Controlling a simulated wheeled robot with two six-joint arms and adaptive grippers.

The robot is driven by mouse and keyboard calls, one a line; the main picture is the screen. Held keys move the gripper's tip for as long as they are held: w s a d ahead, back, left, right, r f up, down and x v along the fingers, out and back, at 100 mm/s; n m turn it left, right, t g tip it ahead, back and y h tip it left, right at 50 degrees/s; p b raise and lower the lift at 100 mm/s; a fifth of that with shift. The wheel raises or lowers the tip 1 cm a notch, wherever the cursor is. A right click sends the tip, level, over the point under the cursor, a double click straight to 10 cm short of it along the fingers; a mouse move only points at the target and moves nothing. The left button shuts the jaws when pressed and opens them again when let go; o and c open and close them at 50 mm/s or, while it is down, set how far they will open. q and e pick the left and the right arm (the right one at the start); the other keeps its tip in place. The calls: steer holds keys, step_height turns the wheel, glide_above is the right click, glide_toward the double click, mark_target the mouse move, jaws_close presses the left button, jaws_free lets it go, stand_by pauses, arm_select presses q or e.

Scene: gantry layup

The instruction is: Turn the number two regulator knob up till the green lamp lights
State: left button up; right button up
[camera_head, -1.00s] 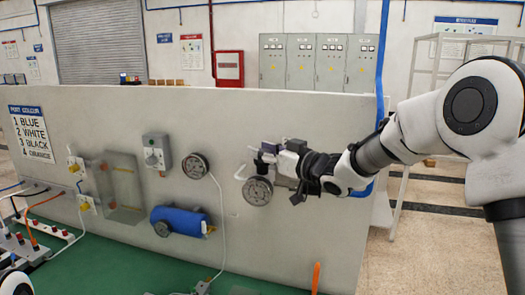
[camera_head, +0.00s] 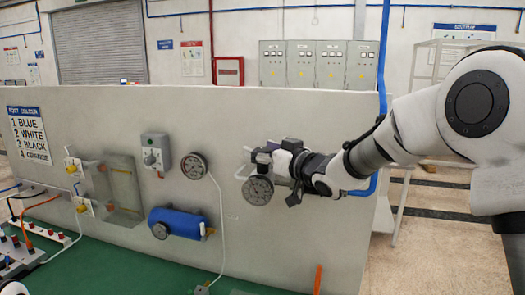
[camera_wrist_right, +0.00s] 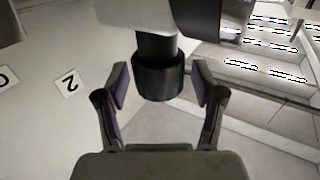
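My right gripper (camera_wrist_right: 160,92) is open, its two dark finger pads on either side of a round black knob (camera_wrist_right: 158,78) in the right wrist view. A small gap shows on each side of the knob. A label with "2" (camera_wrist_right: 69,82) is on the panel left of it. In the head view my right gripper (camera_head: 272,158) is at the regulator above the right round gauge (camera_head: 258,190), partly hiding it. The gauge needle is too small to read. I cannot make out a lit green lamp. My left gripper is not in view.
The upright grey panel (camera_head: 300,110) carries another gauge (camera_head: 194,166), a grey box with a knob (camera_head: 155,152), a blue tank (camera_head: 180,222) and a clear box (camera_head: 120,185). A white hose hangs between the gauges. An orange marker-like piece (camera_head: 318,279) stands low on the right.

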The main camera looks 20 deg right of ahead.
steer(key=v, duration=1.2)
steer(key=shift+a, duration=0.1)
